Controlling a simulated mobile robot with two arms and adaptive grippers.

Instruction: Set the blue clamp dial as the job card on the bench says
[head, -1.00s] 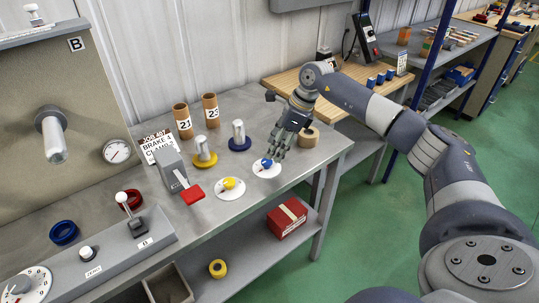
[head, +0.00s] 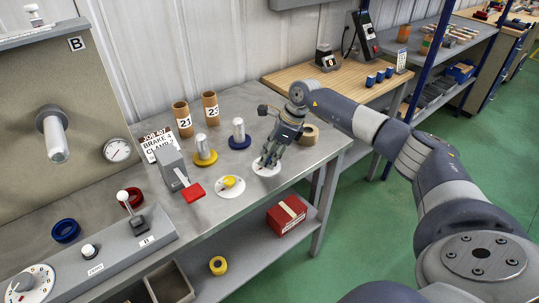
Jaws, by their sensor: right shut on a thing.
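The blue clamp dial is on the bench near its right end; its white scale disc (head: 264,173) shows under my fingers. My right gripper (head: 266,163) points down over it and is shut on its blue knob, which the fingers hide. I cannot read the dial's setting. The job card (head: 157,142) leans at the back of the bench. It reads "BRAKE 4", with a "CLAMP" line below whose number I cannot read surely. My left gripper is not in view.
A yellow dial (head: 230,183) is left of the blue one. Yellow (head: 204,152) and blue (head: 238,136) based posts stand behind, and a tan tape roll (head: 309,135) lies right of my gripper. A red-handled lever (head: 182,176) stands left.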

